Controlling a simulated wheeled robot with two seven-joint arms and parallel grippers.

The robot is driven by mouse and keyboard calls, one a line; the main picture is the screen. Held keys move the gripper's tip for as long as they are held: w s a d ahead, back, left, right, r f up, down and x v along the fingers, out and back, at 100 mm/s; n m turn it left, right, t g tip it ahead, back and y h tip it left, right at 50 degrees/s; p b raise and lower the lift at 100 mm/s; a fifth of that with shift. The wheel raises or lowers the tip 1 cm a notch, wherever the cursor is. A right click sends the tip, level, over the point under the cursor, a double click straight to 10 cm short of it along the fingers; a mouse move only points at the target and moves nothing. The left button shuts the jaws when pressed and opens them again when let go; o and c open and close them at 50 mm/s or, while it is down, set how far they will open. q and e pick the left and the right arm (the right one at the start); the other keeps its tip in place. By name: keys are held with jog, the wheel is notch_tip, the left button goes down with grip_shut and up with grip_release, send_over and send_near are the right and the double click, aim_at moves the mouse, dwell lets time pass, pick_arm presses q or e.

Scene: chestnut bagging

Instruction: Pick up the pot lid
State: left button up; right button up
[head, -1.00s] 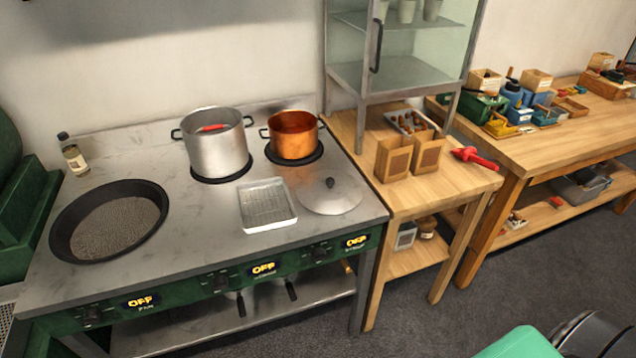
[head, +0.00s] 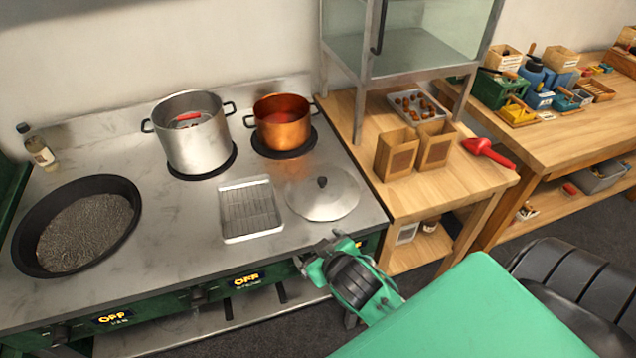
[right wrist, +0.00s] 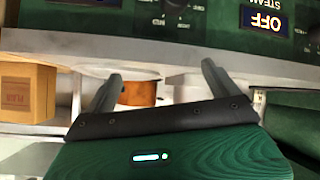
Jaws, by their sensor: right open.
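The pot lid (head: 322,192) is a round grey metal disc with a dark knob. It lies flat on the steel stove top near its right front corner. My right gripper (head: 318,250) is in front of the stove's front edge, just below the lid in the head view, and apart from it. In the right wrist view the gripper's two fingers (right wrist: 160,80) are spread with nothing between them, facing the stove's green control panel. The lid does not show in the right wrist view. My left gripper is not in view.
A steel pot (head: 193,135) and a copper pot (head: 283,125) stand behind the lid. A wire-rack tray (head: 250,210) lies close on its left. A wide black pan (head: 75,225) is at far left. A wooden table (head: 440,195) with paper bags (head: 397,152) adjoins the stove.

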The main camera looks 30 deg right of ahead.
jog(key=w+a+r+n+t+y, duration=0.2)
jog(key=w+r+n+t+y, duration=0.1)
jog(key=w+r+t, duration=0.4)
jog(key=w+a+r+n+t+y, duration=0.25)
jog(key=w+r, duration=0.25)
jog(key=r, duration=0.5)
jog(key=a+r+n+g+y, duration=0.2)
jog(key=a+r+n+y, duration=0.45)
jog(key=n+y, duration=0.4)
jog(key=n+g+h, duration=0.7)
jog(key=g+h, duration=0.7)
jog(key=g, duration=0.4)
send_near(322, 179)
notch_tip(322, 179, down, 5)
jog(key=shift+w+a+r+p, duration=0.1)
jog(key=shift+a+r+p, duration=0.05)
jog(key=shift+p, duration=0.65)
jog(key=shift+f+p, duration=0.4)
jog(key=shift+f, duration=0.2)
notch_tip(322, 179, down, 3)
jog(key=shift+f+p, duration=0.25)
jog(key=shift+p, duration=0.45)
jog(key=shift+f, duration=0.4)
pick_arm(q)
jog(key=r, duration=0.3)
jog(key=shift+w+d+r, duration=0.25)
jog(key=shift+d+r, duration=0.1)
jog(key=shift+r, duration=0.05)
